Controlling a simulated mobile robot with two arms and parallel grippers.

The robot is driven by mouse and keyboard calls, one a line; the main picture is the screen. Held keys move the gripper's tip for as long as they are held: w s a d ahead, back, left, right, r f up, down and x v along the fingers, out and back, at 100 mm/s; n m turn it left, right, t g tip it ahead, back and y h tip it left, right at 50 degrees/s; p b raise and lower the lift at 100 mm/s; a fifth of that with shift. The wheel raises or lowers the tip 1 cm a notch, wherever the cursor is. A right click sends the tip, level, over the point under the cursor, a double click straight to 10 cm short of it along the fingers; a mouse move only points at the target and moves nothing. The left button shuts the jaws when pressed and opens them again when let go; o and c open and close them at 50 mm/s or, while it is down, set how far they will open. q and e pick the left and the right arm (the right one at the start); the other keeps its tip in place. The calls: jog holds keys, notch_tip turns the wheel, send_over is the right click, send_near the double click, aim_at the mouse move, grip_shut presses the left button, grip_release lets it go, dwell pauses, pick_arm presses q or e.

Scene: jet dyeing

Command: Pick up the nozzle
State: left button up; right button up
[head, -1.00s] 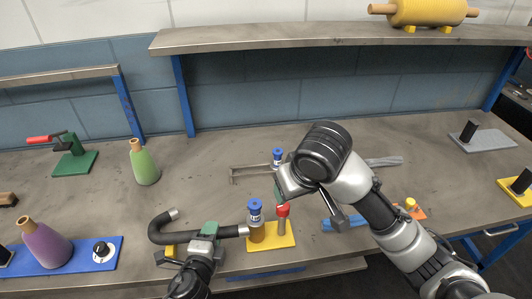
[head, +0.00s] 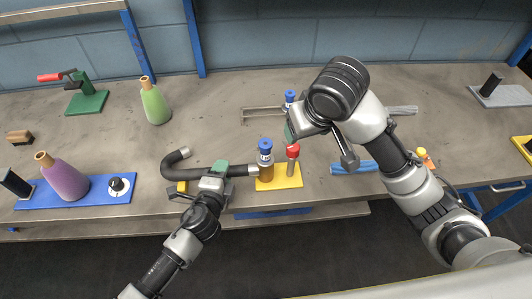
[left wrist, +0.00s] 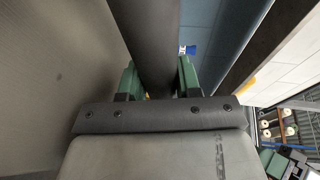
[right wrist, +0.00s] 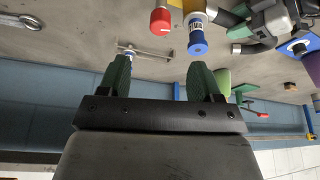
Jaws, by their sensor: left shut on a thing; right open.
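My left gripper (head: 214,176) is shut on a dark hooked pipe (head: 200,174) with bright metal ends, at the table's front edge. The pipe also runs between the green fingers in the left wrist view (left wrist: 152,50). Its right end is close to a blue-capped amber piece (head: 265,158) on a yellow plate (head: 290,180). A red-capped metal piece (head: 292,158) stands beside it. I cannot tell which piece is the nozzle. My right gripper (right wrist: 160,78) is open and empty, above the table; its own arm mostly hides it in the head view.
A metal bracket (right wrist: 145,51) lies on the table, with another blue-capped piece (head: 290,97) by it. A green flask (head: 155,104) stands back left.

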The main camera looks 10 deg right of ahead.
aim_at(265, 143)
pick_arm(q)
jog(key=shift+f, duration=0.15)
pick_arm(e)
jog(key=w+a+g, duration=0.1)
jog(key=a, duration=0.1)
jog(key=w+a+n+g, duration=0.1)
jog(key=a, duration=0.2)
jog(key=w+a+g, duration=0.1)
jog(key=a, duration=0.2)
jog(key=shift+w+r+h, duration=0.15)
jog(key=shift+r+h, duration=0.1)
jog(key=shift+h, duration=0.05)
jog(key=shift+w+a+r+g+h, duration=0.2)
jog(key=shift+w+a+g+h, duration=0.1)
jog(key=shift+w+a+g, duration=0.25)
notch_tip(265, 143, down, 7)
jog(key=shift+d+r, duration=0.15)
jog(key=shift+r, duration=0.05)
jog(key=shift+d+f, duration=0.2)
jog(key=shift+f, duration=1.15)
jog(key=shift+d+f, duration=0.2)
jog(key=shift+f, duration=1.1)
jog(key=c, duration=1)
notch_tip(265, 143, up, 10)
jog(key=shift+r, duration=0.1)
pick_arm(q)
jog(key=o, duration=1)
pick_arm(e)
jog(key=shift+w, duration=0.1)
